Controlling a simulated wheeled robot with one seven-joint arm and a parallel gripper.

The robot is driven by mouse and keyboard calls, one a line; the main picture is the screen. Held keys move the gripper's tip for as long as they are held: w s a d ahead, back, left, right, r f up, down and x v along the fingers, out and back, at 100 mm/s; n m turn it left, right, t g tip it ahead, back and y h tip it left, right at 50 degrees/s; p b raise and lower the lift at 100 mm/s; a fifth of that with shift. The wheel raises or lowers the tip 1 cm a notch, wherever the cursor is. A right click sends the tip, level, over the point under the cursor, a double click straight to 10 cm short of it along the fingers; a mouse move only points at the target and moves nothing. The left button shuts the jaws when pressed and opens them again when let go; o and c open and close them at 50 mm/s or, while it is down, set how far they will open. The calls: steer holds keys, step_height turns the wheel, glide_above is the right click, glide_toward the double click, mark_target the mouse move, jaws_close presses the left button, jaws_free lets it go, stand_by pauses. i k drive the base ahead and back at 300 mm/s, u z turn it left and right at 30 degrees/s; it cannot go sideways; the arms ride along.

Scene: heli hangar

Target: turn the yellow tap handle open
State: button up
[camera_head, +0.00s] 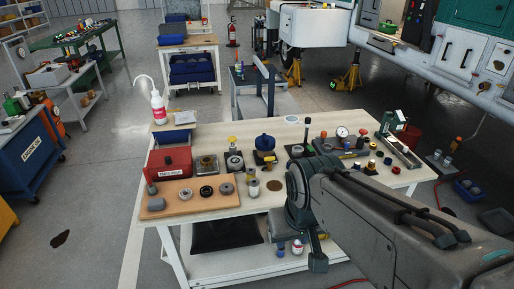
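A small yellow handle (232,140) sits on top of a dark fitting (234,160) on the worktable, left of the middle of the picture. It looks like the tap handle, but it is too small to tell which way it is turned. My arm (380,220) reaches in from the lower right over the table's front right part. Its dark end parts are to the right of the yellow handle and apart from it. I cannot make out the gripper's fingers or whether they hold anything.
Open floor (90,220) lies to the left.

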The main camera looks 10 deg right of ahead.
mark_target(269, 159)
steer(key=u, duration=0.5)
steer(key=k, duration=0.6)
steer(key=u, duration=0.65)
steer(key=i, duration=0.8)
steer(key=z, duration=0.95)
steer(key=i, duration=0.65)
steer(key=z, duration=0.8)
